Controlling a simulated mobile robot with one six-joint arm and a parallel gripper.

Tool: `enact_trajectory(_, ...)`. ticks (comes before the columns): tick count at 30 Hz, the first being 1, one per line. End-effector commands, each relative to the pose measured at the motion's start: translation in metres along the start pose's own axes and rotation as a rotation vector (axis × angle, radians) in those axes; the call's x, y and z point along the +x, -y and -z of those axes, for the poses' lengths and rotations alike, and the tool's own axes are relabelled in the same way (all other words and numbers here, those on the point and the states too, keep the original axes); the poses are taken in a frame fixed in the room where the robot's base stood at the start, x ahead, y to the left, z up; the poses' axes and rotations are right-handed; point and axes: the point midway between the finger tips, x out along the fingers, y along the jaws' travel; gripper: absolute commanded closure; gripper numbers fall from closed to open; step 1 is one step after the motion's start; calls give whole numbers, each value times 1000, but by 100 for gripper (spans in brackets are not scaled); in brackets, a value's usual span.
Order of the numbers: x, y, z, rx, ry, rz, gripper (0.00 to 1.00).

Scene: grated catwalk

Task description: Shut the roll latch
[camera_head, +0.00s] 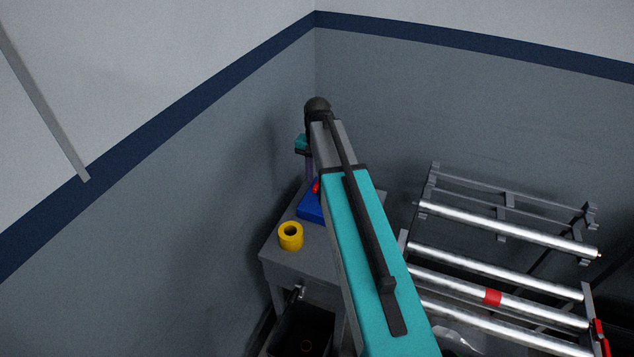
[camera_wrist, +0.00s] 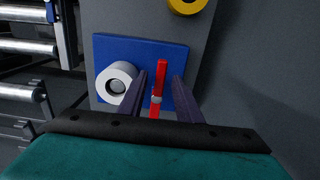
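A blue plate (camera_wrist: 112,48) carries a red lever (camera_wrist: 162,72) and a round white roller-like part (camera_wrist: 113,84) to its left. I take the red lever to be the latch. It stands as a narrow upright bar in the wrist view, with a small pale piece near its lower end. My gripper (camera_wrist: 160,76) is open, with one dark finger on each side of the lever and gaps between. In the head view my arm hides much of the blue plate (camera_head: 309,207), and only a bit of red (camera_head: 316,188) shows.
The plate lies on a grey table (camera_head: 283,261) by the wall corner. A yellow ring (camera_head: 290,236) stands near the table's edge. A rack of metal rollers (camera_head: 510,287) is to the right. A dark bin (camera_head: 303,330) sits below the table.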

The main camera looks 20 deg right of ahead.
Motion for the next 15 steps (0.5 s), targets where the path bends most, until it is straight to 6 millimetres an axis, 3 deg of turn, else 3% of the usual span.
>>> enact_trajectory(11, 3, 0, 0, -1, 0, 0, 69)
enact_trajectory(15, 3, 1, 0, -1, 0, 0, 87)
